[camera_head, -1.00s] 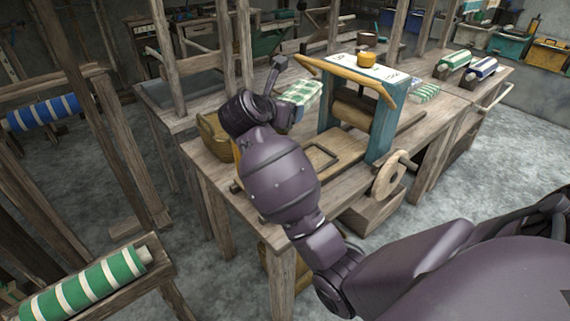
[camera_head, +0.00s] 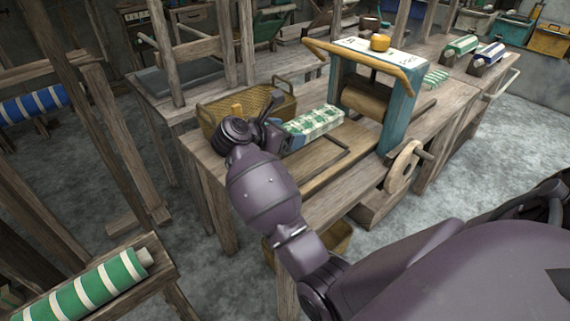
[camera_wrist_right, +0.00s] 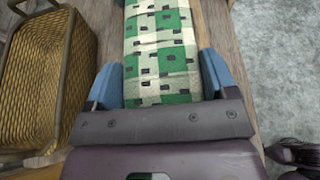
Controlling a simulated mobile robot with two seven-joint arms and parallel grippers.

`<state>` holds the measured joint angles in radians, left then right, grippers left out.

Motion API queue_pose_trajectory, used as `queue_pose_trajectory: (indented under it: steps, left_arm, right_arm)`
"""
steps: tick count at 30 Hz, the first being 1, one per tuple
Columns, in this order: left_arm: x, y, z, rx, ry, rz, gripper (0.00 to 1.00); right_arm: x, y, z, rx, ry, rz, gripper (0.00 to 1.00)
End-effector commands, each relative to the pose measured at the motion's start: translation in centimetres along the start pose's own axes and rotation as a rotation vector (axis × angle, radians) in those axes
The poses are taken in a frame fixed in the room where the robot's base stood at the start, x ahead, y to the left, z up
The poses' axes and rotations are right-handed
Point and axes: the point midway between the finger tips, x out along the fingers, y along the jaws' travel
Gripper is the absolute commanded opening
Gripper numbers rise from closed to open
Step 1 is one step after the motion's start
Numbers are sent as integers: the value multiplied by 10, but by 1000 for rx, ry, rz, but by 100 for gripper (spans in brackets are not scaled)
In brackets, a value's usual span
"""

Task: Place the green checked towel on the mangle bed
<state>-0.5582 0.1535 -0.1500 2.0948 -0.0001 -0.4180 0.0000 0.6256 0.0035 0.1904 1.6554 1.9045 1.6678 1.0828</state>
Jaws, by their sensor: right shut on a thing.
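The green checked towel (camera_head: 316,121) is a flat folded strip in green and white with dark marks. My right gripper (camera_head: 281,127) is shut on its near end, with a blue finger on each side. The towel also shows in the right wrist view (camera_wrist_right: 160,42), running straight out from between the fingers of the gripper (camera_wrist_right: 165,82). The mangle (camera_head: 398,105) has teal posts and wooden rollers. Its wooden bed (camera_head: 322,164) extends toward me. The towel is above or over the bed's far side; I cannot tell whether it touches. My left gripper is out of view.
A wicker basket (camera_head: 262,103) stands on the table just left of the towel and shows large in the right wrist view (camera_wrist_right: 40,75). A wooden crank wheel (camera_head: 403,168) sits at the mangle's right.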

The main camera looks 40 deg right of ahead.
Motion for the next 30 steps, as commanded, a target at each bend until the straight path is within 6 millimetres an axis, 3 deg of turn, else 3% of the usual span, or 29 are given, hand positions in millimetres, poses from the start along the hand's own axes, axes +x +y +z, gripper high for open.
queue_pose_trajectory:
  steps: [3,12,21,30]
  left_arm:
    - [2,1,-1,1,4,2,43]
    - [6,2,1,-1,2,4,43]
    - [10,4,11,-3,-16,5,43]
    - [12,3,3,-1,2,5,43]
  right_arm:
    - [10,0,-24,-7,-2,-2,53]
    - [19,0,-45,-3,-1,0,53]
    - [36,0,-86,-4,-1,-1,53]
    - [38,0,-92,1,-1,1,53]
